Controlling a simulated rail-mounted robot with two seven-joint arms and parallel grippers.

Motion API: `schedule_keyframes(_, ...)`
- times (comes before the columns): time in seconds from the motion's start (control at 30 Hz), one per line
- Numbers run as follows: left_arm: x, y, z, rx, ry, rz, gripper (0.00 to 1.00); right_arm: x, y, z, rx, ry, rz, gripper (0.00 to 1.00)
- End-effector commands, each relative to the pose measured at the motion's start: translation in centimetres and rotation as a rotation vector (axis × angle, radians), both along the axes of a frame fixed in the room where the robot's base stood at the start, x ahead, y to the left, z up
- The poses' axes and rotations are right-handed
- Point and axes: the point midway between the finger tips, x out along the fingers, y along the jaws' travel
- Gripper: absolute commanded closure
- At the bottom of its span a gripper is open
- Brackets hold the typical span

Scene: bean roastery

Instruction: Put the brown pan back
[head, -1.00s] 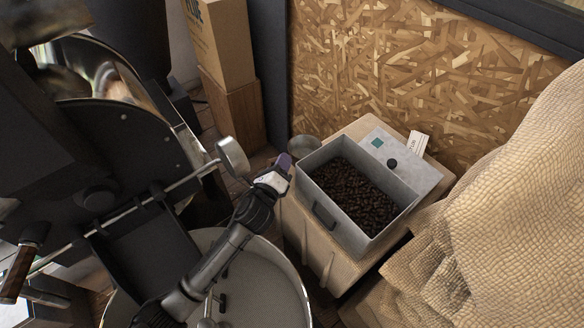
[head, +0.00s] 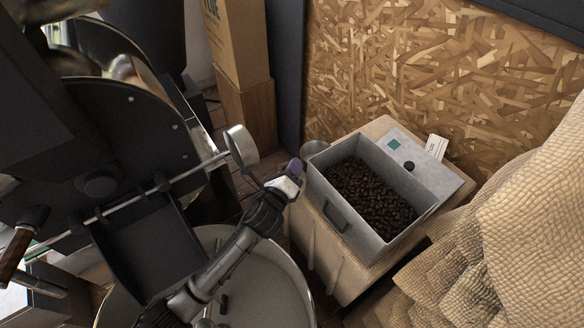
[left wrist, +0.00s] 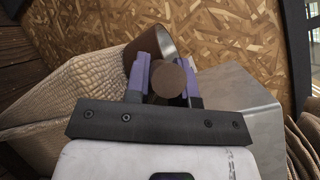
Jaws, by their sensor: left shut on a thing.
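My left gripper (head: 296,168) has purple fingers and is close to the left corner of the grey bean box. In the left wrist view, its fingers (left wrist: 167,78) are shut on a round brown piece seen end-on, which looks like the handle of the brown pan (left wrist: 137,52). The pan's brown wall and bright metal inside show just past the left finger. My right gripper is not in view.
The open grey box (head: 340,214) of dark beans stands on a beige sack-like support (head: 317,258). A grey lid or plate with a tag (head: 438,148) lies behind it. The roaster (head: 125,150) fills the left, its round cooling tray (head: 290,290) below. Burlap sacks (head: 520,200) stand right.

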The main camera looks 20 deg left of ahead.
Motion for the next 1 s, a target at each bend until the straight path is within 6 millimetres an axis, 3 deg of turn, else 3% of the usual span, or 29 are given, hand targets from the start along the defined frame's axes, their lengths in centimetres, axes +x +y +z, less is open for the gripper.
schedule_keyframes(0.07,0.0,0.0,-0.2,0.0,-0.002,-0.001,1.0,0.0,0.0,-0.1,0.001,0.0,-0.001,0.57)
schedule_keyframes(0.1,0.0,0.0,-0.3,0.0,0.001,-0.001,0.74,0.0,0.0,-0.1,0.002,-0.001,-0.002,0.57)
schedule_keyframes(0.33,0.0,0.0,-0.3,0.0,0.001,-0.001,0.52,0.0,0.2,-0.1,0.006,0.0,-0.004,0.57)
schedule_keyframes(0.67,0.0,0.0,0.3,0.0,0.0,0.0,0.52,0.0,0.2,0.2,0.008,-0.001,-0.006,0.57)
schedule_keyframes(1.0,-5.8,0.3,0.1,0.0,0.003,-0.002,0.52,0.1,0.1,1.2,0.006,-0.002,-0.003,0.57)
